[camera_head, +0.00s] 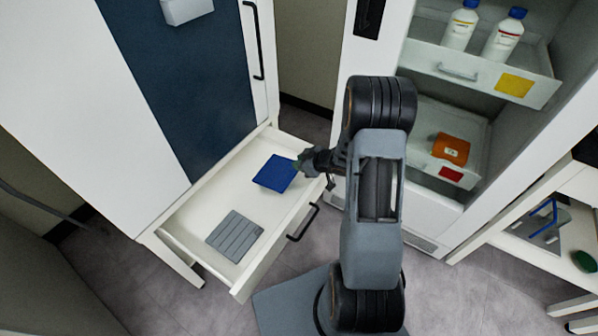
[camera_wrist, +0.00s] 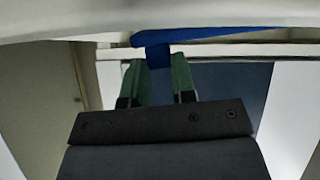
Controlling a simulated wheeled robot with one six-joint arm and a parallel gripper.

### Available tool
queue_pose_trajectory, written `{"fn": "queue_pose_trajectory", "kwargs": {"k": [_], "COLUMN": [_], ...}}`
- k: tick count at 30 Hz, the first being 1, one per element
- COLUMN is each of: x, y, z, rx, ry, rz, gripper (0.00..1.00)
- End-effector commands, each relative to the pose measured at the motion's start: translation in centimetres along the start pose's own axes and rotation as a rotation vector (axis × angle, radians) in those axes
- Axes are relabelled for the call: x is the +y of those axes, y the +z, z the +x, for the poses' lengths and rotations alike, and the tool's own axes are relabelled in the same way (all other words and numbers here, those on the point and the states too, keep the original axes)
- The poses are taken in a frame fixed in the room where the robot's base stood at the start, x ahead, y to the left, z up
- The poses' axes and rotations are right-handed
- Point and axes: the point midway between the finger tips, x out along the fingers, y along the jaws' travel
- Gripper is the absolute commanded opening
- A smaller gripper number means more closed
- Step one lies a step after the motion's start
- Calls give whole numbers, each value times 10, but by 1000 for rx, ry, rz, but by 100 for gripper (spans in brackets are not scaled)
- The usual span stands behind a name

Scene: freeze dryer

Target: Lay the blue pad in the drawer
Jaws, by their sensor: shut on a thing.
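The blue pad (camera_head: 275,173) is a flat dark-blue square over the far part of the open white drawer (camera_head: 207,194). My gripper (camera_head: 299,165) reaches in from the right and is shut on the pad's right edge. In the wrist view the pad (camera_wrist: 215,36) shows as a thin blue edge, with a blue tab (camera_wrist: 158,56) between the green fingertips of my gripper (camera_wrist: 160,75). I cannot tell whether the pad touches the drawer floor or is just above it.
A grey ribbed pad (camera_head: 235,236) lies in the near part of the drawer. The drawer's black handle (camera_head: 303,222) faces right. An open cabinet with bottles (camera_head: 503,36) and an orange box (camera_head: 451,149) stands at the right. Drawer floor is bare between the two pads.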

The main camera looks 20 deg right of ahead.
Motion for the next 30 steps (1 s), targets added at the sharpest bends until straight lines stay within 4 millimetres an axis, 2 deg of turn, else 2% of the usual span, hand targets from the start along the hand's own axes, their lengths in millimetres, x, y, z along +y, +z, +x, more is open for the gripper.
{"fn": "queue_pose_trajectory", "kwargs": {"k": [8,14,27,28,30], "x": [0,-2,-3,-3,-3], "y": [6,29,32,32,31], "z": [17,32,34,34,34], "rx": [-1,-1,-1,-1,-1], "ry": [-2,-1,0,0,0], "rz": [-1,2,1,0,0], "gripper": [1,1,1,27,34]}}
